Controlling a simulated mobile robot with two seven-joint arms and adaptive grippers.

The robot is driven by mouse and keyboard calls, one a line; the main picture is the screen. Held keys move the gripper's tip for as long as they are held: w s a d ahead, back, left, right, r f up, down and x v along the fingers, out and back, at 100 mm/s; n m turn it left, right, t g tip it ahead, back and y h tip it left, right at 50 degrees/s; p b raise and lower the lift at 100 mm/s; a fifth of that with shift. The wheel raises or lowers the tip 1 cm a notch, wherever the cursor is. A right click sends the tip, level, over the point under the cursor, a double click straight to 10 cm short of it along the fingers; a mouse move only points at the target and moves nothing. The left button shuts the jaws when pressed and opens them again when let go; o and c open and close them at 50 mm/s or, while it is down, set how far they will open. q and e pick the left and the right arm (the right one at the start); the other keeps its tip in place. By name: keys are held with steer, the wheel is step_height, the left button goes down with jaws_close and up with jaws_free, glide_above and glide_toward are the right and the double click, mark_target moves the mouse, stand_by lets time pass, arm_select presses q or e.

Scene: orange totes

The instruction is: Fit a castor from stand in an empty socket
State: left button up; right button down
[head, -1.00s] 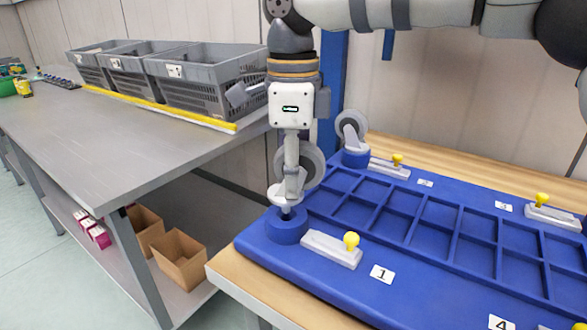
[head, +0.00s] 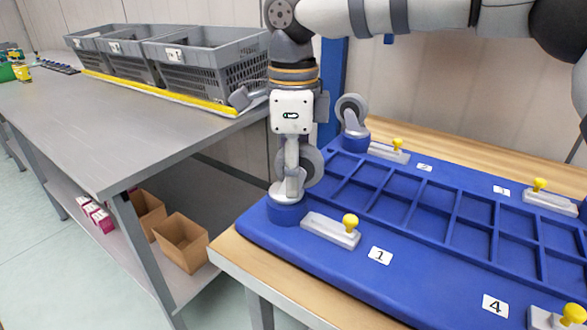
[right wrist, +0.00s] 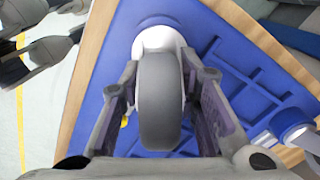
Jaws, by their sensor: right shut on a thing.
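My right gripper (head: 291,168) points down and is shut on a castor (head: 313,166) with a grey wheel and white fork. The castor is upright over the blue round socket (head: 287,213) by label 1, its pale base down at the socket's rim. Its stem is hidden. In the right wrist view, the castor's wheel (right wrist: 160,105) stands between the two fingers. Another castor (head: 352,112) stands in the far socket (head: 355,143) by label 2. My left gripper cannot be made out.
The blue board (head: 385,225) has shallow compartments and grey latches (head: 331,230) with yellow knobs. It lies on a wooden table (head: 265,268). Left is a metal bench (head: 110,130) with grey crates (head: 205,80) at its back and cardboard boxes (head: 180,243) below.

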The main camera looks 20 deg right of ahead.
steer(key=shift+f, duration=0.1)
stand_by(0.3)
steer(key=c, duration=1.1)
jaws_free()
steer(key=shift+f, duration=0.1)
step_height(320, 180, up, 12)
steer(key=shift+r, duration=0.1)
